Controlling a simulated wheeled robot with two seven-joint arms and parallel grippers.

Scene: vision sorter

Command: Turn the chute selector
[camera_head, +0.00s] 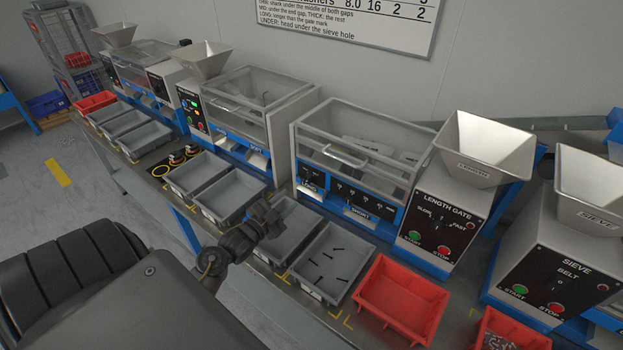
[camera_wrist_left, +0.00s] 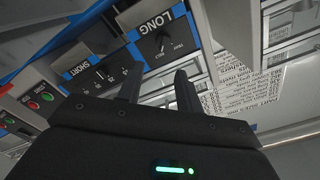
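A dark panel marked LONG carries a small black knob (camera_wrist_left: 163,41) with a pale pointer and small lettering around it. It fits the chute selector, though no such label is legible. In the head view this small dark panel (camera_head: 312,178) is on the front left of the length gate machine. My left gripper (camera_wrist_left: 157,85) is open in the wrist view, its two fingers apart with nothing between them, pointing toward the LONG panel and not touching the knob. In the head view my left gripper (camera_head: 265,219) is above the grey trays, in front of the machine. My right gripper is not in view.
A SHORT panel (camera_wrist_left: 92,72) with several small marks is beside the LONG panel. Grey trays (camera_head: 327,262), one with several dark screws, and a red tray (camera_head: 403,298) line the bench front. The length gate hopper (camera_head: 486,150) stands to the right.

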